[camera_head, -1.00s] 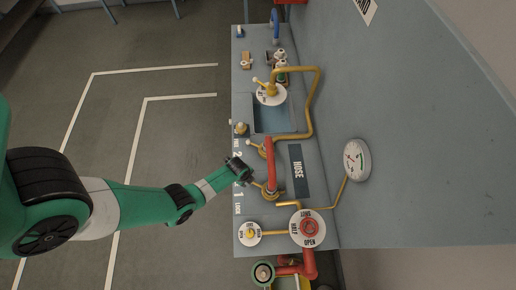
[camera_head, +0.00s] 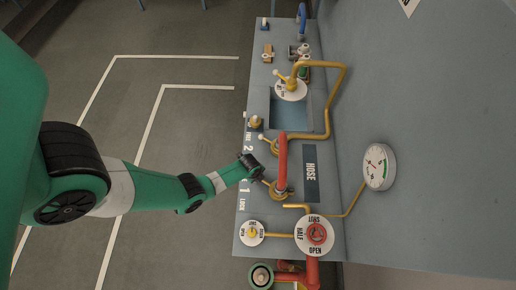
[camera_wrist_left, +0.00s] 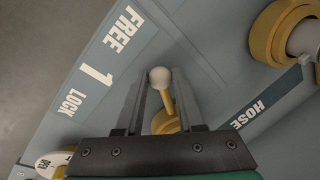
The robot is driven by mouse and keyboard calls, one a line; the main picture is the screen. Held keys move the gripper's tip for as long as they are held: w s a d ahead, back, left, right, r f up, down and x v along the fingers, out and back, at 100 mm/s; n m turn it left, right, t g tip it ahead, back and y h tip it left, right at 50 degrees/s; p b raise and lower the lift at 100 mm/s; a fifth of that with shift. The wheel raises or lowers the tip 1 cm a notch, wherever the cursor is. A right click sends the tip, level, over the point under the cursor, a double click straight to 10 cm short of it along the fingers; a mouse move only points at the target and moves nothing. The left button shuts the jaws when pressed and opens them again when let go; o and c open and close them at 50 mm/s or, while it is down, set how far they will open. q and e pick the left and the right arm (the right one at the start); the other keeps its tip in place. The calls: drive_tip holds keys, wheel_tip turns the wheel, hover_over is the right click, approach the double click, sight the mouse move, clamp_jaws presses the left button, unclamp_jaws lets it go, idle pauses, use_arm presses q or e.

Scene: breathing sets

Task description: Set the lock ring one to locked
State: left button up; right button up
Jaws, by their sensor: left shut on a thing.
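Lock ring one is a brass ring (camera_head: 279,190) at the near end of the red hose (camera_head: 282,160). Its short brass lever (camera_wrist_left: 169,103) has a pale round knob (camera_wrist_left: 160,77). The labels FREE, 1 and LOCK (camera_wrist_left: 72,102) run along the panel edge to the left of it in the left wrist view. My left gripper (camera_head: 259,173) is at this lever, with one finger on each side, shut on it just below the knob. Most of the ring is hidden behind the gripper in the wrist view. My right gripper is not in view.
A second brass lock ring (camera_head: 270,146) sits at the hose's far end. Nearby are a red valve wheel (camera_head: 316,233), a small dial (camera_head: 252,233), a gauge (camera_head: 379,167), yellow pipes and a blue basin (camera_head: 289,112). The floor left of the bench is clear.

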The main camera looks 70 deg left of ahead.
use_arm(q)
clamp_jaws()
idle(0.7)
drive_tip(key=shift+s, duration=0.1)
